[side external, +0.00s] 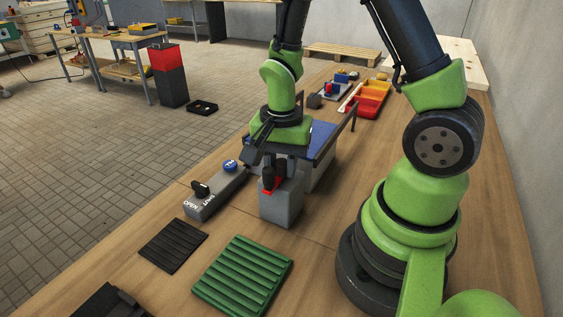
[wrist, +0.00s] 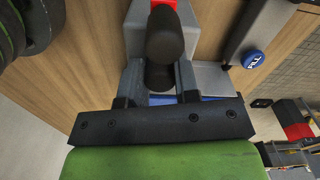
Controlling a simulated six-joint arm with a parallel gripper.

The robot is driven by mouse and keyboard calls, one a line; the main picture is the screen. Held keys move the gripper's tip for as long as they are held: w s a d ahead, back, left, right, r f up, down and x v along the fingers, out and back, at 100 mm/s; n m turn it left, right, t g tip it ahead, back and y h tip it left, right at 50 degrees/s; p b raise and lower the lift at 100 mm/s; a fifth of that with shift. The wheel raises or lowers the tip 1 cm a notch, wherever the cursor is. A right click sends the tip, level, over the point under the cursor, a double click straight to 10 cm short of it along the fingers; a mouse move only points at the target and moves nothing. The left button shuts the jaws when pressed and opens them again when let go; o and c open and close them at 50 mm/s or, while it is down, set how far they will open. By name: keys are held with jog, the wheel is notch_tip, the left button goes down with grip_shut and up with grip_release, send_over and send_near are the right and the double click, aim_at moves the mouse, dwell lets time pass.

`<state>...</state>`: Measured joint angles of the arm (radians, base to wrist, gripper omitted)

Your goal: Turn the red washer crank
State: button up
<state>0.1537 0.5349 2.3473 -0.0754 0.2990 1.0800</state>
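The red crank (side external: 271,186) sits on top of a grey box (side external: 281,208) near the middle of the bench. Its red part also shows at the top edge of the wrist view (wrist: 172,4). A black handle (wrist: 165,42) stands on it, pointing toward the wrist camera. My gripper (side external: 272,172) is straight above the box, pointing down. In the wrist view the two grey fingers (wrist: 161,82) lie on either side of the handle's lower part, with little or no gap. I cannot tell whether they press on it. The gripper body partly hides the crank in the side view.
A grey panel (side external: 217,196) marked OPEN and LOW, with a black knob (side external: 200,188) and a blue button (side external: 230,166), is left of the box. Green (side external: 243,276) and black (side external: 174,246) ribbed plates lie in front. A blue-topped unit (side external: 322,140) stands just behind.

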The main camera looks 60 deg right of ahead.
jog(key=c, duration=0.3)
jog(key=shift+n, duration=0.4)
